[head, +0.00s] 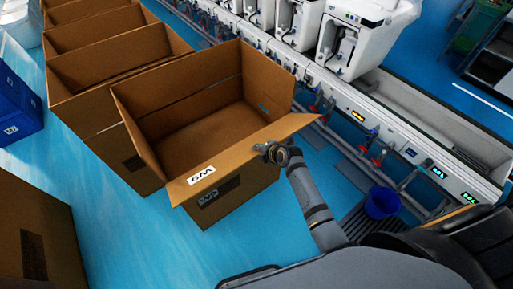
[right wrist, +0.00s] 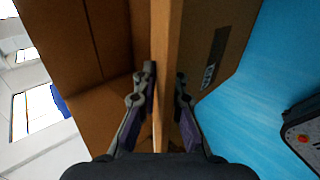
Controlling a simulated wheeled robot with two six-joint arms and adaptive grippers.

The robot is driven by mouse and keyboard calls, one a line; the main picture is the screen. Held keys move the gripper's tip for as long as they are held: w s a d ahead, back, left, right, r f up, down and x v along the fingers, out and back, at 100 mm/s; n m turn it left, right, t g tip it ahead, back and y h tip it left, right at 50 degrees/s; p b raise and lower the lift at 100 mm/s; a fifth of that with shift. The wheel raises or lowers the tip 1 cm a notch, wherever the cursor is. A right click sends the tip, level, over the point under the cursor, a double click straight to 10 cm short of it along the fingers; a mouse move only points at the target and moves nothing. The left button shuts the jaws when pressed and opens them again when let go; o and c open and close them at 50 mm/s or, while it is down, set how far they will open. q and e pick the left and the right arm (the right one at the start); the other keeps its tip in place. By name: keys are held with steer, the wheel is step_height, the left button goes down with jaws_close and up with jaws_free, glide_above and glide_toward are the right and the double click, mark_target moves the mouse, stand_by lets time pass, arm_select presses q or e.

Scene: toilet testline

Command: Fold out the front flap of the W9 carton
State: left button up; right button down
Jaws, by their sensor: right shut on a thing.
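The open W9 carton (head: 237,200) stands on the blue floor in the middle of the head view, its inside visible and empty. Its front flap (head: 236,156) slants outward over the front wall and bears a white label that reads W9 upside down. My right gripper (head: 269,150) is at the flap's outer edge, right of the label. In the right wrist view the fingers (right wrist: 162,88) sit on both sides of the flap (right wrist: 168,35), shut on it. The left and back flaps stand up; the right flap is partly seen. My left gripper is not in view.
A row of open cartons (head: 98,58) stands behind at upper left. The conveyor line (head: 385,118) with white toilets (head: 358,35) runs along the right. A blue bucket (head: 382,202) stands below it. Another carton (head: 48,240) is at lower left. Blue floor is clear in front.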

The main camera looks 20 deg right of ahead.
steer(key=shift+s+f, duration=0.4)
steer(key=shift+f, duration=0.15)
steer(key=c, duration=1.7)
jaws_free()
steer(key=shift+d, duration=0.1)
steer(key=shift+o, duration=1)
steer(key=shift+w+r, duration=0.1)
steer(key=shift+w, duration=0.15)
steer(key=shift+r, duration=0.1)
steer(key=v, duration=1.1)
steer(key=shift+s+r, duration=0.25)
steer(key=shift+r, duration=0.05)
steer(key=shift+d, duration=0.15)
